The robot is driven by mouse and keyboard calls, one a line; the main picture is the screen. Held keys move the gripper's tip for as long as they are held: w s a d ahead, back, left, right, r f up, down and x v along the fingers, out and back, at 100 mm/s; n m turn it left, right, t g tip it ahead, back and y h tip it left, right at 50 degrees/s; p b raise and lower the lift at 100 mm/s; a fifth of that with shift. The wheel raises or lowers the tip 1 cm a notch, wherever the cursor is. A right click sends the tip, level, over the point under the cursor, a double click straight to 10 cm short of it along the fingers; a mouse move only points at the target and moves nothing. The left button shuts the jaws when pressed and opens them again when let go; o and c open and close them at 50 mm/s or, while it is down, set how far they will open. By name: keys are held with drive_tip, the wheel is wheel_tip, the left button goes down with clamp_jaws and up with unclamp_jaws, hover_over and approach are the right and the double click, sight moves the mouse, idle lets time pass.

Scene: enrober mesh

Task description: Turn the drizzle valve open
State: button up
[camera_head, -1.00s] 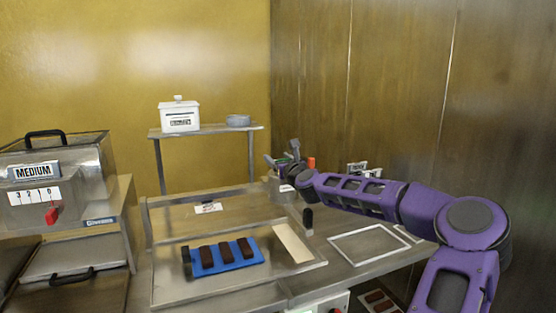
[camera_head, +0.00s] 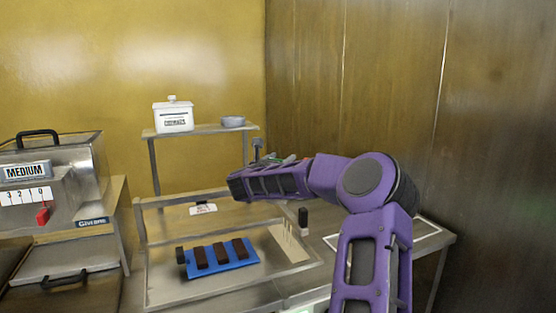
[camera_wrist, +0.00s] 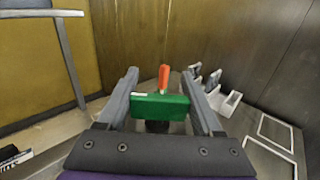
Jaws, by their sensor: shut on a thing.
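In the wrist view my gripper (camera_wrist: 160,76) has its two grey fingers on either side of a green block (camera_wrist: 160,107) and is shut on it. An orange-red upright piece (camera_wrist: 164,78) stands just beyond the block. No label marks either as the drizzle valve, and I cannot tell whether the two are joined. In the head view my purple arm reaches left across the back of the bench and hides most of this spot. A little green (camera_head: 289,159) shows above the arm.
White-and-grey holders (camera_wrist: 213,84) stand right of my gripper. A blue tray (camera_head: 222,262) with 3 brown bars lies on the bench. A steel machine marked MEDIUM (camera_head: 50,180), with a red slider (camera_head: 42,215), is at left. A shelf (camera_head: 200,131) bears a white tub (camera_head: 173,117) and a bowl.

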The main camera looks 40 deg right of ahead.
drive_tip(key=m+g, duration=0.2)
drive_tip(key=m+g+h, duration=0.1)
drive_tip(key=g, duration=0.2)
drive_tip(key=s+m+g+h, duration=0.1)
drive_tip(key=m+g, duration=0.1)
drive_tip(key=g, duration=0.1)
drive_tip(key=shift+s+d+m, duration=0.1)
drive_tip(key=shift+m, duration=0.2)
drive_tip(key=shift+s+m+g, duration=0.25)
drive_tip(key=shift+m+g, duration=0.5)
drive_tip(key=shift+g, duration=0.5)
drive_tip(key=shift+s+m+g, duration=0.25)
drive_tip(key=shift+m+g, duration=0.5)
drive_tip(key=shift+g, duration=0.8)
drive_tip(key=o, duration=1.4)
drive_tip(key=shift+d, duration=0.1)
drive_tip(key=shift+c, duration=0.2)
drive_tip(key=v, duration=1.7)
drive_tip(key=shift+a, duration=0.25)
drive_tip(key=shift+r, duration=0.15)
